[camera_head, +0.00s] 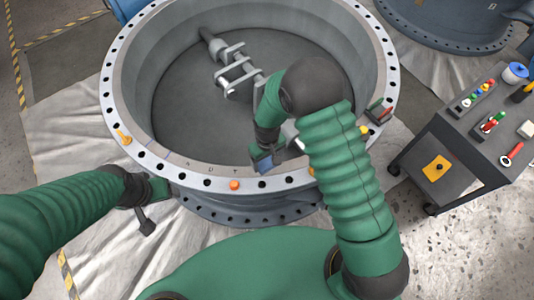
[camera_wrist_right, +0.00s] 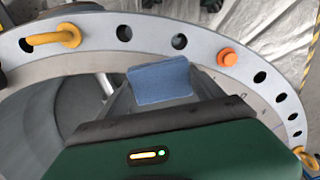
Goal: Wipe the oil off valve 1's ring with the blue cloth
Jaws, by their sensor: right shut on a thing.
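Valve 1's ring (camera_head: 160,158) is the large grey flange in the middle of the head view, with bolt holes around its rim. Its near part also fills the right wrist view (camera_wrist_right: 100,42). My right gripper (camera_head: 263,156) is shut on the blue cloth (camera_head: 265,166), at the near inner edge of the ring. The cloth shows as a flat blue pad in the right wrist view (camera_wrist_right: 160,82). I cannot tell whether it touches the ring. No oil patch shows clearly. My left gripper (camera_head: 146,222) is low at the left, outside the ring; its jaws are unclear.
An orange plug (camera_head: 234,185) and a yellow eyebolt (camera_head: 123,138) stick up from the rim. A shaft with brackets (camera_head: 235,72) lies inside the valve. A dark tool cart (camera_head: 465,150) stands at the right. Another blue-grey ring (camera_head: 455,38) lies at the upper right.

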